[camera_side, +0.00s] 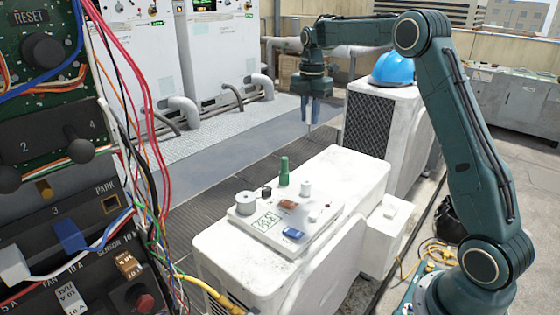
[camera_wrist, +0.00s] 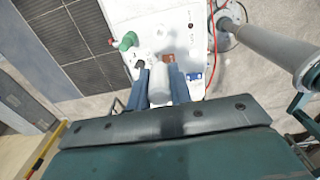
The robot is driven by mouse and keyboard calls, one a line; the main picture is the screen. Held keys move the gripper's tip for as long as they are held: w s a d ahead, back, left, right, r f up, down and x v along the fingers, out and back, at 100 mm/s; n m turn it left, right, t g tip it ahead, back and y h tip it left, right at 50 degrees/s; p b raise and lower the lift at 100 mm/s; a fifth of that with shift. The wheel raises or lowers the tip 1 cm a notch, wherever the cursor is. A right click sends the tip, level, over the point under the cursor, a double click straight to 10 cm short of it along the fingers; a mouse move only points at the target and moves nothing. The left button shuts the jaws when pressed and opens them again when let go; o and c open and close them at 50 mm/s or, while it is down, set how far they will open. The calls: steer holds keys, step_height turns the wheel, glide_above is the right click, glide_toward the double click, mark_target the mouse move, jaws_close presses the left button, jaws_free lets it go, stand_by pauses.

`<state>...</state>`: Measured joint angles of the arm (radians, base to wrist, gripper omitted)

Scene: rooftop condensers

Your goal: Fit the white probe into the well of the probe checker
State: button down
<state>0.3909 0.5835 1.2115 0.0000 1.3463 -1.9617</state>
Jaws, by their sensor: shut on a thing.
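The white probe (camera_wrist: 159,80) is between the two blue fingers of my gripper (camera_wrist: 160,88) in the wrist view. In the side view my gripper (camera_side: 311,112) points down and hangs in the air beyond the white housing, with a thin pale tip showing below the fingers. The probe checker appears to be the white panel (camera_side: 262,238) on top of the housing. It bears a grey round part (camera_side: 245,202), a green part (camera_side: 284,170), a white post (camera_side: 306,188), a brown piece (camera_side: 288,204) and a blue piece (camera_side: 293,233). I cannot tell the well for certain. The probe is apart from the panel.
The white housing (camera_side: 350,170) stands on the roof, with a condenser (camera_side: 385,115) bearing a blue helmet (camera_side: 393,68) behind it. Wires and a dark control panel (camera_side: 60,190) fill the left foreground. A yellow cable (camera_side: 200,285) runs to the housing. Air above the checker is clear.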

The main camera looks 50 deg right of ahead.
steer(key=w+a+f+n, duration=0.3)
steer(key=w+a+f, duration=0.1)
steer(key=a, duration=0.5)
steer(key=w+a+f+n, duration=0.3)
steer(key=w+a+f, duration=0.2)
steer(key=a+f, duration=0.2)
steer(key=shift+a, duration=1.05)
steer(key=shift+f, duration=0.1)
steer(key=shift+f, duration=1.8)
steer(key=shift+f, duration=2.5)
stand_by(1.0)
